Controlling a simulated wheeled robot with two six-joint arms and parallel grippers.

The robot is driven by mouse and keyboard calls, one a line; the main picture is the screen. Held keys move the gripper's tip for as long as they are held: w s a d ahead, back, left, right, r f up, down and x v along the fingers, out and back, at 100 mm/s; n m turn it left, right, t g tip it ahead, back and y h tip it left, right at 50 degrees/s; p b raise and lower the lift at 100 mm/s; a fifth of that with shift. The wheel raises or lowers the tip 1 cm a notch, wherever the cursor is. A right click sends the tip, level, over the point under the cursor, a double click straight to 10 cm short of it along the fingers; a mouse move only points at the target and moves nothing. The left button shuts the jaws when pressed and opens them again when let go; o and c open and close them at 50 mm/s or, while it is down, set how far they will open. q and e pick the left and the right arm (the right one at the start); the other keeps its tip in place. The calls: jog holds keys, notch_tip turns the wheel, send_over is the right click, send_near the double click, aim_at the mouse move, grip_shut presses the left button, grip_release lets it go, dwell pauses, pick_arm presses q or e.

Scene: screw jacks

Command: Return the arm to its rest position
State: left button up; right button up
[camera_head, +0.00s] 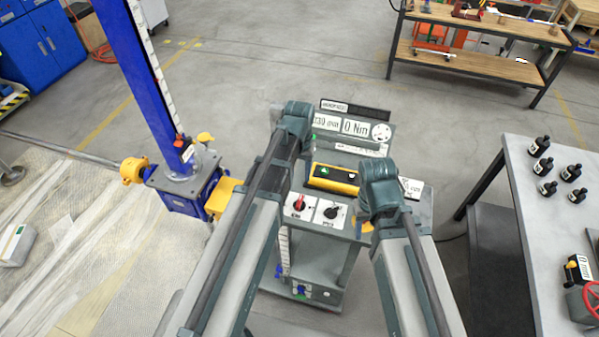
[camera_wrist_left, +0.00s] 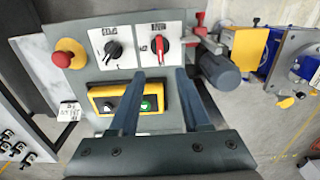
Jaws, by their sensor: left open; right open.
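In the left wrist view, my left gripper (camera_wrist_left: 160,73) is open and empty, its two dark fingers apart over the control console. A yellow box (camera_wrist_left: 150,101) with a black and a green button shows behind and between the fingers. In the head view, my left arm (camera_head: 262,180) reaches forward over the console (camera_head: 393,221), and its gripper is hidden. My right arm (camera_head: 410,262) ends in a dark joint (camera_head: 378,186) over the console's right side. The fingers of my right gripper do not show.
A tall blue screw jack (camera_head: 147,75) stands left of the console. The console has a red switch (camera_head: 299,204) and a red stop button (camera_wrist_left: 69,53). A grey table (camera_head: 521,207) with black bottles stands right. A workbench (camera_head: 446,72) stands behind. Floor between is clear.

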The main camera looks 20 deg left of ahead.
pick_arm(q)
jog(key=shift+r, duration=0.15)
jog(key=s+d+f+m+b, duration=0.1)
jog(key=s+d+f+b, duration=0.4)
jog(key=s+f+b, duration=0.2)
jog(key=s+d+f+m+y+b, duration=0.1)
jog(key=s+d+f+m+b, duration=0.1)
jog(key=s+d+f+b, duration=0.3)
notch_tip(320, 180, down, 4)
jog(key=s+b, duration=0.2)
jog(key=b, duration=0.2)
jog(key=shift+s+m, duration=0.15)
jog(key=shift+m, duration=0.15)
